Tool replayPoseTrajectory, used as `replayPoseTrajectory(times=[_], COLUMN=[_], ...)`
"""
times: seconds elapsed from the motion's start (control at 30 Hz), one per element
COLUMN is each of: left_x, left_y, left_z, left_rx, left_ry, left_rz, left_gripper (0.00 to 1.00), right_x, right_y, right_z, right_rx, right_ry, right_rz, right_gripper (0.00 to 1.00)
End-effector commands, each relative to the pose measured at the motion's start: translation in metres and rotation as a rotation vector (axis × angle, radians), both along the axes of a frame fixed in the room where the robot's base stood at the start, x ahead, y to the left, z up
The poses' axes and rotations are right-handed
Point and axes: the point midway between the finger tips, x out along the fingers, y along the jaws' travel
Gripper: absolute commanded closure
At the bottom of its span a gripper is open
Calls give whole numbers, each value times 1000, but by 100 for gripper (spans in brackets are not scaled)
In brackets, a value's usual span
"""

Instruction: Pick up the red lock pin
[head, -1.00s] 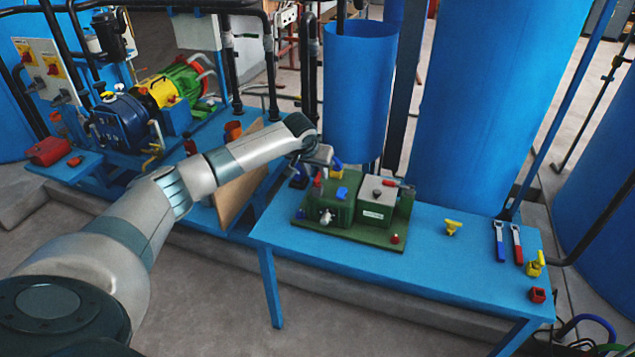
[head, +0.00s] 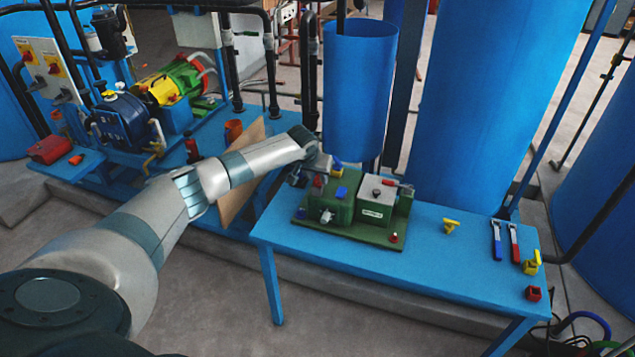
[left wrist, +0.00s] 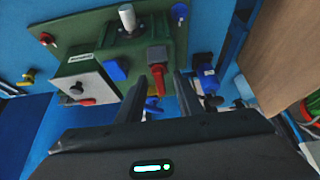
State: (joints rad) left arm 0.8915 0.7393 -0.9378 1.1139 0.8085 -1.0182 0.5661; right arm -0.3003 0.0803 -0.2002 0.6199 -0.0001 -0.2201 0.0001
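A red pin-like piece (left wrist: 158,78) with a grey block at its base sits at one end of the green box unit (left wrist: 100,45) in the left wrist view. It also shows in the head view (head: 318,181), partly behind my gripper. My left gripper (head: 314,174) is at the left end of the green unit. In the left wrist view, its two fingers (left wrist: 157,84) are apart, one on either side of the red piece's line. I cannot tell whether they touch it. My right gripper is not in view.
The unit stands on a blue table (head: 440,260). A yellow piece (head: 451,226), blue and red handles (head: 515,243) and a red block (head: 534,293) lie to the right. A wooden board (head: 238,195) leans left of the table. A blue tank (head: 358,95) stands behind.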

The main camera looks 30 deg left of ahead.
Motion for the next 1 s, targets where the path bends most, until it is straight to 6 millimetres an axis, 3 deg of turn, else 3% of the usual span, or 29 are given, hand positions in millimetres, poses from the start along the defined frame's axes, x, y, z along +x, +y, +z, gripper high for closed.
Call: replayPoseTrajectory(times=[0.07, 0.2, 0.67, 1.0], left_x=[0, 0, 0, 1], left_y=[0, 0, 0, -5], left_z=[0, 0, 4, 42], left_rx=[0, 0, 0, -1], left_ry=[0, 0, -1, -4], left_rz=[0, 0, 0, -4], left_gripper=[67, 100, 100, 100], right_x=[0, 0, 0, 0], right_y=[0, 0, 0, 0], right_z=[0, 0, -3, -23], right_rx=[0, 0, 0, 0], right_ry=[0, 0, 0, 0], right_rz=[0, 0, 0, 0], right_gripper=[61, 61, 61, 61])
